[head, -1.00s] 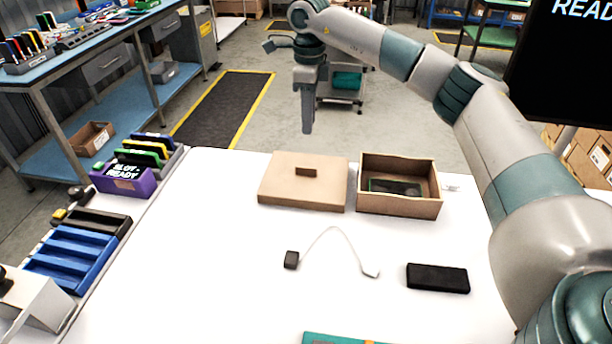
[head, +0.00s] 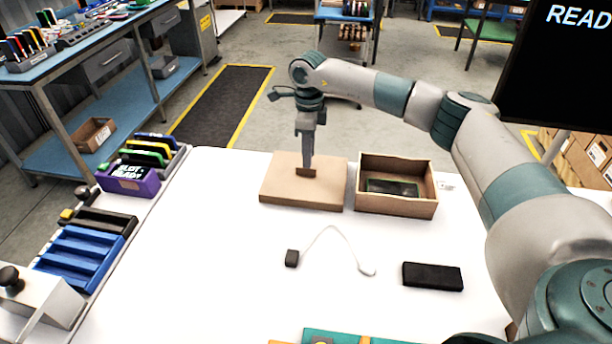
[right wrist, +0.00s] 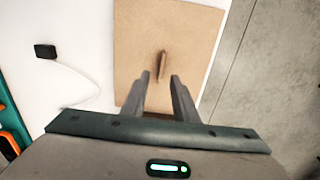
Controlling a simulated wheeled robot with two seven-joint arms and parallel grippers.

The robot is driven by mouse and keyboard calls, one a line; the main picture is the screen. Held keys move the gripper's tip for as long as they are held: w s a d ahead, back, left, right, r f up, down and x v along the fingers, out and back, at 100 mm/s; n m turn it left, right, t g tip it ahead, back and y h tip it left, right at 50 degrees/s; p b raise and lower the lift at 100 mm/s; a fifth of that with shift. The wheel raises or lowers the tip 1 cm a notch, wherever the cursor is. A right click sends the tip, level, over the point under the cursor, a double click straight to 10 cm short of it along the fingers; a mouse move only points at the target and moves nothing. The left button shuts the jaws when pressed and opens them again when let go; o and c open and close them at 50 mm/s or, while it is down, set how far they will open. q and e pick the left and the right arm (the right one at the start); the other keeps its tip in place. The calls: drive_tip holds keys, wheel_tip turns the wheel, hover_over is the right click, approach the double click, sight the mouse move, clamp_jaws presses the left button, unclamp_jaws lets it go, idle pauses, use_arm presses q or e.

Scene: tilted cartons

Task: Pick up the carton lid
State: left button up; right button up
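The carton lid (head: 280,191) is a flat tan cardboard piece with a small brown upright handle (head: 306,172). It lies on the white table, left of the open carton (head: 396,206). My right gripper (head: 307,166) points down over the lid, with its fingertips at the handle. In the right wrist view the gripper (right wrist: 160,76) is open. Its two fingers are apart, with the lid's handle (right wrist: 162,64) in line with the gap between them. The lid (right wrist: 185,25) shows beneath. I cannot tell whether the fingers touch the handle. My left gripper is not in view.
The open carton holds a dark flat device (head: 392,187). A black block (head: 433,276) and a white cable with a black plug (head: 292,258) lie in front. A purple slot holder (head: 128,180) and blue tray (head: 82,262) line the left. The table's middle is mostly clear.

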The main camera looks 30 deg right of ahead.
sight(306, 176)
drive_tip(key=shift+f+p, duration=0.75)
drive_tip(key=shift+p, duration=0.05)
wheel_tip(306, 176, down, 3)
drive_tip(key=shift+w+p, duration=0.1)
drive_tip(key=shift+p, duration=0.6)
drive_tip(key=shift+f, duration=0.35)
drive_tip(key=shift+c, duration=0.4)
clamp_jaws()
